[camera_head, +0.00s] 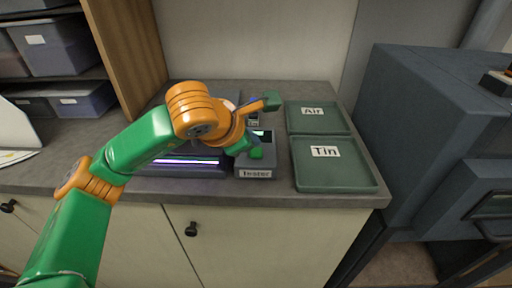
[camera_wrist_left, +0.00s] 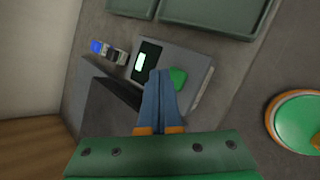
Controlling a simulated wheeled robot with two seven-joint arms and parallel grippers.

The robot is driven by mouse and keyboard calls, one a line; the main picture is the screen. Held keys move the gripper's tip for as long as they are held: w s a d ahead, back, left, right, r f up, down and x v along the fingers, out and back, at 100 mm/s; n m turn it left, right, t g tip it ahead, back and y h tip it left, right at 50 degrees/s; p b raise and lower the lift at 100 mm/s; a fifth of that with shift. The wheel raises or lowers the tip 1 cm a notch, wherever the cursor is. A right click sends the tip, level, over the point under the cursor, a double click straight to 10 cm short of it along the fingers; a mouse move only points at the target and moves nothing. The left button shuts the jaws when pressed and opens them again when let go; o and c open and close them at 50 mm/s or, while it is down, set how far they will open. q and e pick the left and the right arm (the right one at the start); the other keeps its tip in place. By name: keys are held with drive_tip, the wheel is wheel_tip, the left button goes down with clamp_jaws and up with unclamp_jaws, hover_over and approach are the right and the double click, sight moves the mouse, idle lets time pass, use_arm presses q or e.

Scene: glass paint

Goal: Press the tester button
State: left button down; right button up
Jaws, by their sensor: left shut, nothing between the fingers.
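The tester (camera_head: 256,173) is a grey box with a front label, standing on the counter left of the Tin tray. Its green button (camera_wrist_left: 179,79) shows in the left wrist view, beside a dark display (camera_wrist_left: 146,62) with a pale lit patch. My left gripper (camera_wrist_left: 161,75) is shut and empty, its blue fingertips over the tester, right at the button's edge in that view. Whether they touch it, I cannot tell. In the head view my left wrist partly covers the tester, and the fingertips are not clear. My right gripper is not in view.
Green trays labelled Air (camera_head: 322,122) and Tin (camera_head: 337,181) lie right of the tester. A dark device with a glowing strip (camera_head: 190,160) sits to the left, partly under my arm. Small blocks (camera_wrist_left: 110,51) stand by the tester. A dark cabinet (camera_head: 425,130) stands right.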

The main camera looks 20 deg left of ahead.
sight(252, 154)
use_arm(q)
wheel_tip(252, 154, up, 5)
drive_tip(key=p, duration=0.3)
drive_tip(key=shift+r, duration=0.1)
idle(0.3)
idle(0.5)
